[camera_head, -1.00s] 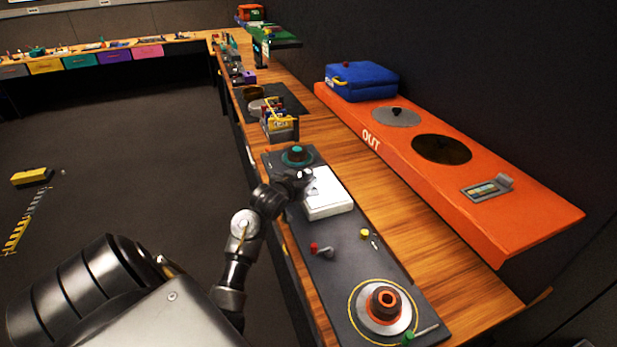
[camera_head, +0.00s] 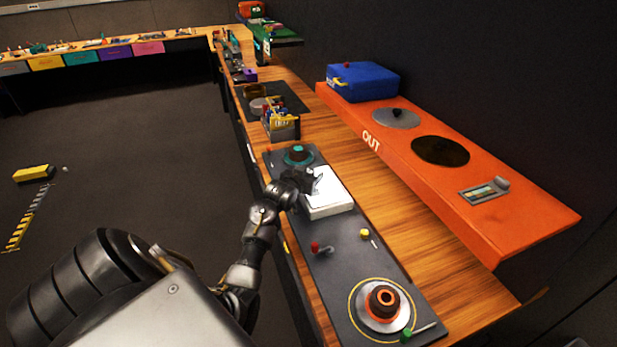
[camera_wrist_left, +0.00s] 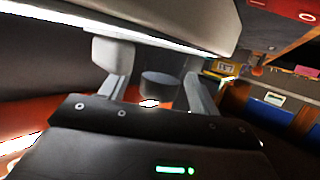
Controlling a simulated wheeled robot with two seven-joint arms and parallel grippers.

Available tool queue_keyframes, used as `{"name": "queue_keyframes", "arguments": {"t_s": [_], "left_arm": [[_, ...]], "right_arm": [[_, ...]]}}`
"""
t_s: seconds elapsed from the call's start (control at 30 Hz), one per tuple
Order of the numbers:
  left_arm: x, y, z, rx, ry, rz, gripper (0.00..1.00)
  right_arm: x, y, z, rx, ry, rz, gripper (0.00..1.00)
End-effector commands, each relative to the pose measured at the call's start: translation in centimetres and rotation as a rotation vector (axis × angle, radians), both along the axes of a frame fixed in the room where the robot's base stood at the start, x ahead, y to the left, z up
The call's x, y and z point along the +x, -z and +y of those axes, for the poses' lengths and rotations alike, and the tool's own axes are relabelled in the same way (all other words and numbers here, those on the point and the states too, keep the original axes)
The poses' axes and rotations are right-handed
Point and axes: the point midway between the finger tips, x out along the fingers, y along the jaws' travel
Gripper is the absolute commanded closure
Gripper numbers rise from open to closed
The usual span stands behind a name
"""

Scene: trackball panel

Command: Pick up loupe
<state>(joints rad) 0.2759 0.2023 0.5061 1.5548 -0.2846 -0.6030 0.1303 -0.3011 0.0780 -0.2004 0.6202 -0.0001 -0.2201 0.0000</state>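My left gripper (camera_head: 310,182) is at the left edge of a white box-like block (camera_head: 329,205) on the dark panel (camera_head: 340,255). In the left wrist view its two grey fingers (camera_wrist_left: 155,80) stand apart. A short dark cylinder (camera_wrist_left: 160,86) shows between them, with gaps on both sides; I cannot tell whether it is the loupe or how far off it is. No loupe can be told for sure in the head view; the gripper hides part of the block's top. My right gripper is not in view.
A teal-ringed knob (camera_head: 298,155) sits behind the gripper. A red-topped lever (camera_head: 316,247), a yellow knob (camera_head: 365,233) and an orange-ringed dial (camera_head: 383,299) sit nearer on the panel. The orange shelf (camera_head: 480,220) carries a blue case (camera_head: 362,83). Bare wood lies between.

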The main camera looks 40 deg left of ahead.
Motion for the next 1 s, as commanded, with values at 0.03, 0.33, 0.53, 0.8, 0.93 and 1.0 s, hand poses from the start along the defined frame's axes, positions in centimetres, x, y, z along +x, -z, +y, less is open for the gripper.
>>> {"name": "queue_keyframes", "arguments": {"t_s": [0.03, 0.33, 0.53, 0.8, 0.93, 1.0], "left_arm": [[0.0, 0.0, 0.0, 0.0, 0.0, 0.0, 0.45], [0.0, 0.0, 0.0, 0.0, 0.0, 0.0, 0.84], [0.0, 0.0, 0.0, 0.0, 0.0, 0.0, 0.89], [0.0, -1.0, 0.1, 0.003, 0.0, -0.003, 0.89], [0.0, -2.8, 0.1, 0.005, 0.0, -0.007, 0.89], [-0.9, -4.2, -0.1, 0.003, 0.001, -0.004, 0.89]], "right_arm": [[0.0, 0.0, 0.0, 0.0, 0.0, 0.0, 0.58], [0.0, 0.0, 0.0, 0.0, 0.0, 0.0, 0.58], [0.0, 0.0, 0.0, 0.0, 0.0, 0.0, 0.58], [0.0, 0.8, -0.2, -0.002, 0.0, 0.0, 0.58], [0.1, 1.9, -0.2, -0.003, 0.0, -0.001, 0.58], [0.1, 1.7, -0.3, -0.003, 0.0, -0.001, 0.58]]}}
